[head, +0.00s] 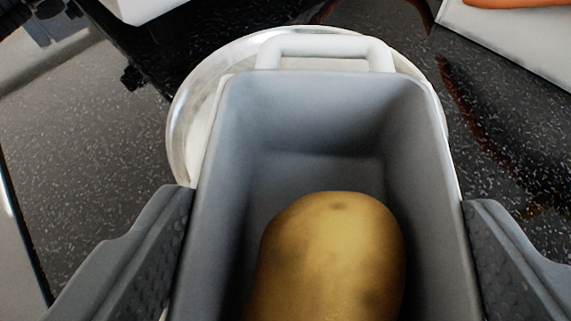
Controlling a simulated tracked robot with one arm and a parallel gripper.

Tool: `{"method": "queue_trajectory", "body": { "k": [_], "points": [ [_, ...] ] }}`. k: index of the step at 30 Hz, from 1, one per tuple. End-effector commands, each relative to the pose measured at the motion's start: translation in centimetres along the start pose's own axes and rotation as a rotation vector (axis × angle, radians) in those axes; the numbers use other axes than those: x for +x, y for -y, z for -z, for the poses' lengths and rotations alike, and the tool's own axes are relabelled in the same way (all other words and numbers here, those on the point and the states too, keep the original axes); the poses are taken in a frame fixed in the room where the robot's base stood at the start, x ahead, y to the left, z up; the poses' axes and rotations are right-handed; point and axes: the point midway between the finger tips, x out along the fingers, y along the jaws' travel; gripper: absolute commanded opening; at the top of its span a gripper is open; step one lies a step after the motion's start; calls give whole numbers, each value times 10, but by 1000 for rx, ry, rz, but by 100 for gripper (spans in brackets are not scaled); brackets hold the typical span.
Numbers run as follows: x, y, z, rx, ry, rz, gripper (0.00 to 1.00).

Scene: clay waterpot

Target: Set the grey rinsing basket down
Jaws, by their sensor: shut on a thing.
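The grey rinsing basket (240,140) fills the middle of the head view. It is a deep rectangular tub with a white loop handle (325,46) at its far end. A yellow-brown potato (335,255) lies inside it. My gripper (325,225) is shut on the basket, with one grey finger pressed to each side wall. The underside of the basket is hidden, so I cannot tell whether it touches anything below.
A round, clear or glossy pale vessel (182,125) shows behind and below the basket. A dark speckled countertop (90,155) lies around it, with bare room at the left. A white tray or board (510,45) with an orange item (515,3) is at the upper right.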

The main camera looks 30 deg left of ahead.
Motion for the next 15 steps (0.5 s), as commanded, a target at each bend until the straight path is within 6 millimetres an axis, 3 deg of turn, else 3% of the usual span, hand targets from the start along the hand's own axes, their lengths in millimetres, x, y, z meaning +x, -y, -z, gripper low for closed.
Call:
{"method": "queue_trajectory", "body": {
  "k": [8, 11, 15],
  "points": [
    [-8, 6, -12, -30, 0, 56, 49],
    [2, 8, -9, -34, 2, 62, 49],
    [29, 10, 2, -34, 0, 66, 49]
  ]
}}
